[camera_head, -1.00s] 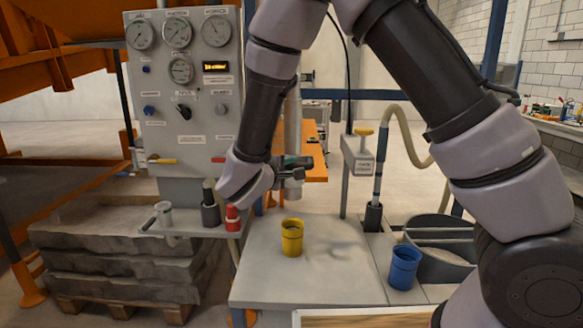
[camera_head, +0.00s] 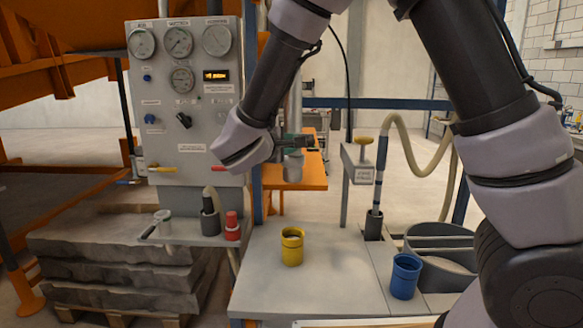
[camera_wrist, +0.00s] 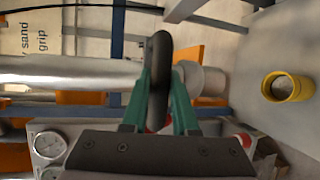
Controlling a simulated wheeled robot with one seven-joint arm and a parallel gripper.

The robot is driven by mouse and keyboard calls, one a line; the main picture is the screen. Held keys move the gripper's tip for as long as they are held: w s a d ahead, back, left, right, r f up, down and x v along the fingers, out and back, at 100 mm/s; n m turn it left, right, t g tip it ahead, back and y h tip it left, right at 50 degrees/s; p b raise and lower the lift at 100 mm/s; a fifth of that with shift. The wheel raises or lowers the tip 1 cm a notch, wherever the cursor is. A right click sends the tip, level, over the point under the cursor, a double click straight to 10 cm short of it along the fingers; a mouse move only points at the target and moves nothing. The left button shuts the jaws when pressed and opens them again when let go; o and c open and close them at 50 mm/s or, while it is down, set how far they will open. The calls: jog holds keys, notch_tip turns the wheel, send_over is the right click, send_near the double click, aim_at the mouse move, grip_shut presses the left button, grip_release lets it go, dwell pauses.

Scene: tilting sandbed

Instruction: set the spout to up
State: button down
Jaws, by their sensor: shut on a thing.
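The spout (camera_head: 294,172) is a grey tube end on a vertical metal pipe, pointing down above the bench. It also shows in the wrist view (camera_wrist: 208,82), beyond the fingers. My gripper (camera_head: 305,143) is beside the pipe at the spout's upper part. In the wrist view, my gripper's green fingers (camera_wrist: 160,95) are shut on a dark rounded handle (camera_wrist: 160,55) at the spout. The silver pipe (camera_wrist: 75,70) runs into the fingers from the left there. The fingers hide part of the joint between pipe and spout.
A yellow cup (camera_head: 291,247) stands on the bench below the spout. A blue cup (camera_head: 404,277) stands to the right. A gauge panel (camera_head: 190,100) and a small shelf with a red bottle (camera_head: 232,226) are on the left. A hose nozzle (camera_head: 374,225) stands in a holder.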

notch_tip(320, 180, up, 13)
jog(key=shift+w+r, duration=0.1)
dwell(0.3)
jog(key=c, duration=0.9)
grip_release()
jog(key=shift+o, duration=1.1)
jog(key=v, duration=1.1)
